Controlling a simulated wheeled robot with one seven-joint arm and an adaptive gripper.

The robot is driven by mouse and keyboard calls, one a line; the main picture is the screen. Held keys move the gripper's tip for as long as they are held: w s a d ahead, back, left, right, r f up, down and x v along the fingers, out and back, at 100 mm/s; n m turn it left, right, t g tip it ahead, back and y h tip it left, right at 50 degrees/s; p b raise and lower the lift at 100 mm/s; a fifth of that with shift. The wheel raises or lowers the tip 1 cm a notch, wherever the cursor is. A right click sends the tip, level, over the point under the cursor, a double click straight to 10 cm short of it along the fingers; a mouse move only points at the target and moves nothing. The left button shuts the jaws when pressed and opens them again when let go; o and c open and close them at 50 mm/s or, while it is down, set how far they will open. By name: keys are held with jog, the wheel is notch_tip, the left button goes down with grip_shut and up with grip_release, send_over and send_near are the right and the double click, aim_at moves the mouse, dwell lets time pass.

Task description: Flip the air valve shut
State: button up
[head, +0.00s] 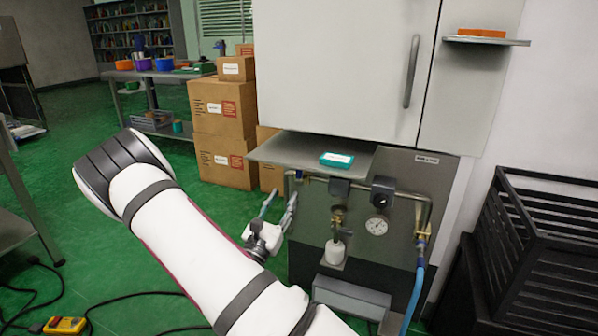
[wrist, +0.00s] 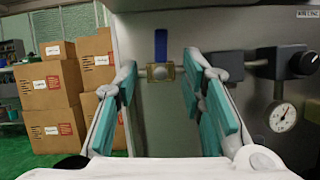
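The air valve (wrist: 160,72) is a small brass body on the pipe, seen straight ahead in the wrist view. Its blue lever (wrist: 160,45) points straight up, across the horizontal pipe. My gripper (wrist: 159,86) is open and empty, with one teal-padded finger on each side of the valve in the picture. I see no contact with the lever, and the exact distance is hard to tell. In the head view my gripper (head: 278,207) is at the left edge of the metal panel (head: 390,245). The valve is small and hard to make out there.
A pressure gauge (head: 377,226) and dark regulator (head: 384,189) are right of the valve. A metal shelf (head: 285,152) with a teal box (head: 337,159) overhangs the pipe. Cardboard boxes (head: 223,107) stand behind left. A black crate (head: 550,240) stands at right.

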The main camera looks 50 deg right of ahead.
aim_at(299, 171)
jog(key=b+x, duration=0.3)
jog(key=x, duration=0.9)
jog(key=shift+s, duration=0.1)
jog(key=shift+c, duration=0.6)
grip_shut()
